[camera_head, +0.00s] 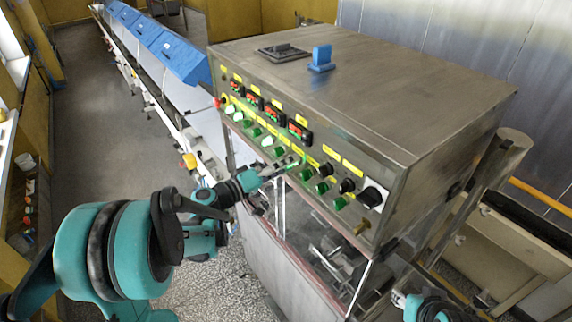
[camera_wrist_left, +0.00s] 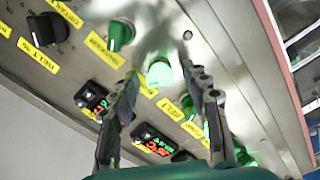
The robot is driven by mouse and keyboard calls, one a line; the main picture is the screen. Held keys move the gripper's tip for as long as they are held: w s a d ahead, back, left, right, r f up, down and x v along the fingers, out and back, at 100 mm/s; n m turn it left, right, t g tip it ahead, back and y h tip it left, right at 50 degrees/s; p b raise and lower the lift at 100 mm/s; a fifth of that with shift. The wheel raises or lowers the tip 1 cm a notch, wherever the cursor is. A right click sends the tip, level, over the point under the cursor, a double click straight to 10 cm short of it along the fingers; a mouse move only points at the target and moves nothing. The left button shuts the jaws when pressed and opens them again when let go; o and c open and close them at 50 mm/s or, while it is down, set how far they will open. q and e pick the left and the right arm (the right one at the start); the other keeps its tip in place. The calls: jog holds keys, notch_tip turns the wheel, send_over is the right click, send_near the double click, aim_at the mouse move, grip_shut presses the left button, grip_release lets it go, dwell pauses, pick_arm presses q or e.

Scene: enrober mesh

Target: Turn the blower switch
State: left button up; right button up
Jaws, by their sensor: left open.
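The steel control box (camera_head: 400,85) has a slanted front panel with a row of green switches and yellow labels. I cannot read which label names the blower. My left gripper (camera_head: 292,164) is at the panel's lower switch row, pointing at it. In the left wrist view my left gripper (camera_wrist_left: 162,80) is open, its two fingers apart on either side of a bright, lit green switch (camera_wrist_left: 159,73). I cannot tell if the fingers touch it. A darker green switch (camera_wrist_left: 121,35) lies to its left. My right arm shows only partly at the bottom right; its fingers are unclear.
Red and green digital displays (camera_head: 299,131) sit above the switches. Black knobs (camera_head: 347,185) and a larger black rotary switch (camera_head: 372,196) are at the panel's right. A blue block (camera_head: 321,58) stands on the box top. A conveyor with blue covers (camera_head: 172,52) runs back left.

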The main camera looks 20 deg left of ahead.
pick_arm(q)
jog(key=shift+c, duration=0.4)
grip_shut()
jog(key=shift+n+b, duration=3.7)
jog(key=shift+n, duration=2.2)
